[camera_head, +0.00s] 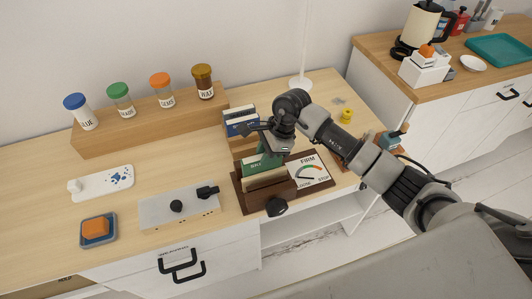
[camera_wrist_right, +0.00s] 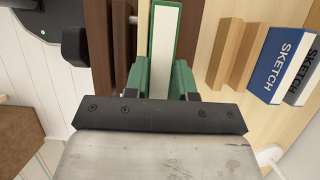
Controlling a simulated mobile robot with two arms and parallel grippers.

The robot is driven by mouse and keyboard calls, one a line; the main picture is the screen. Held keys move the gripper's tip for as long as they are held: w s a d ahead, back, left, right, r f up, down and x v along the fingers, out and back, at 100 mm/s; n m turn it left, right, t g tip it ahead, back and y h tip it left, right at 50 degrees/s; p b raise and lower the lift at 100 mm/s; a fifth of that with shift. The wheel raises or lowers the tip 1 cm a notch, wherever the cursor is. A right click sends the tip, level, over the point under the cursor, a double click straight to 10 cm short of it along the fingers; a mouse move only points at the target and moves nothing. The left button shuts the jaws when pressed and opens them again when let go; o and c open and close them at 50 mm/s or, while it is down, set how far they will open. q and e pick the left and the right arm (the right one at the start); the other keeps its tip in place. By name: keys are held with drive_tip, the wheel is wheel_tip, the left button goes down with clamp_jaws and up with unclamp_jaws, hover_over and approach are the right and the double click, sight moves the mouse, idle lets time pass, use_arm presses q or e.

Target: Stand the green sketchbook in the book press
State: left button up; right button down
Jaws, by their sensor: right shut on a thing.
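The green sketchbook (camera_head: 254,162) is upright, with its pale page edge and green covers showing in the right wrist view (camera_wrist_right: 165,45). My right gripper (camera_wrist_right: 160,88) is shut on it from above. In the head view this gripper (camera_head: 266,146) is at the book press. The press has a dark brown wooden base (camera_head: 247,205), a lighter front board and a black knob (camera_head: 277,206). The sketchbook is behind the front board; whether its lower edge touches the base is hidden. My left gripper is not in view.
Blue and black sketchbooks (camera_head: 240,122) stand in a wooden holder behind the press. A dial card marked FIRM and STOP (camera_head: 308,171) is right of it. A grey box with knobs (camera_head: 180,207) stands left. Several jars line a wooden riser (camera_head: 150,127). A lamp pole (camera_head: 304,40) rises behind.

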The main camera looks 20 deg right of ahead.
drive_tip(key=shift+f+b, duration=0.3)
drive_tip(key=shift+f, duration=0.05)
drive_tip(key=c, duration=0.9)
unclamp_jaws()
drive_tip(key=shift+r+p, duration=0.5)
drive_tip(key=shift+p, duration=0.1)
drive_tip(key=shift+r+p, duration=0.45)
drive_tip(key=shift+r, duration=0.05)
drive_tip(key=shift+b+v, duration=1.15)
drive_tip(key=shift+v, duration=4.55)
drive_tip(key=shift+d+f, duration=0.1)
drive_tip(key=shift+d, duration=0.05)
